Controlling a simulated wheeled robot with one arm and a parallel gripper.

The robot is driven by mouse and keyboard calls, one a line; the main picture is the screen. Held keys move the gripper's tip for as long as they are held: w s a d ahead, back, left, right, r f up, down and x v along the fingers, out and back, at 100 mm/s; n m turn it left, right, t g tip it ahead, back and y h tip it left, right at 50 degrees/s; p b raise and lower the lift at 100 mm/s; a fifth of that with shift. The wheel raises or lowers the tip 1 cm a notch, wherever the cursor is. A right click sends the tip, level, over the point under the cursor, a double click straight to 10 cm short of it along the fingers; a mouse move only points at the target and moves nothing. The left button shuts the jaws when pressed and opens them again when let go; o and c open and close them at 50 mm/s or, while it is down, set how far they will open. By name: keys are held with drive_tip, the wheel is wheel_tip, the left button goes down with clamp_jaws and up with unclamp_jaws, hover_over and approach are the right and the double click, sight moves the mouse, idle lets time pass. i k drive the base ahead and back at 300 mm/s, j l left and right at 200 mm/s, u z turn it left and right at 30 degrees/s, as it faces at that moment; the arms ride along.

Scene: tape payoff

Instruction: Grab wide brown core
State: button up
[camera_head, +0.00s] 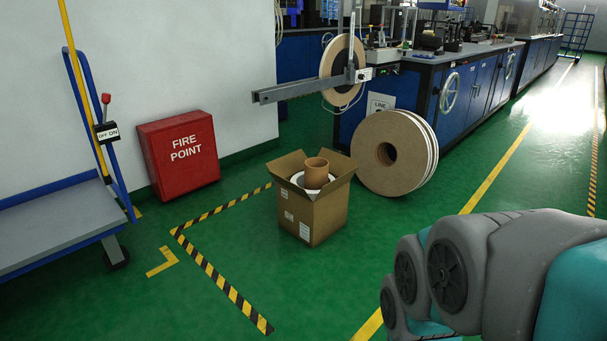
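The wide brown core (316,174) is a short brown cardboard tube. The core's lower end is hidden by the box. Part of my arm, grey and teal, shows at the lower right, well apart from the box. My gripper is not in view.
Large brown reels (408,160) stand on the floor right behind the box. A payoff arm (290,91) with another reel (335,68) juts out above. A red fire point box (179,156) and blue trolley (62,222) are left. Floor in front is clear.

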sight(316, 169)
drive_tip(key=i+j+z, duration=0.25)
drive_tip(key=i+j, duration=0.2)
drive_tip(key=j, duration=0.2)
drive_tip(key=i+j+z, duration=0.25)
drive_tip(key=i+j, duration=0.15)
drive_tip(key=j, duration=0.3)
drive_tip(key=i+j+z, duration=0.15)
drive_tip(key=j, duration=0.25)
drive_tip(key=i+j+z, duration=0.1)
drive_tip(key=j, duration=0.3)
drive_tip(key=i+j+z, duration=0.15)
drive_tip(key=j, duration=0.3)
drive_tip(key=i+j+z, duration=0.1)
drive_tip(key=i+j, duration=0.15)
drive_tip(key=j, duration=0.15)
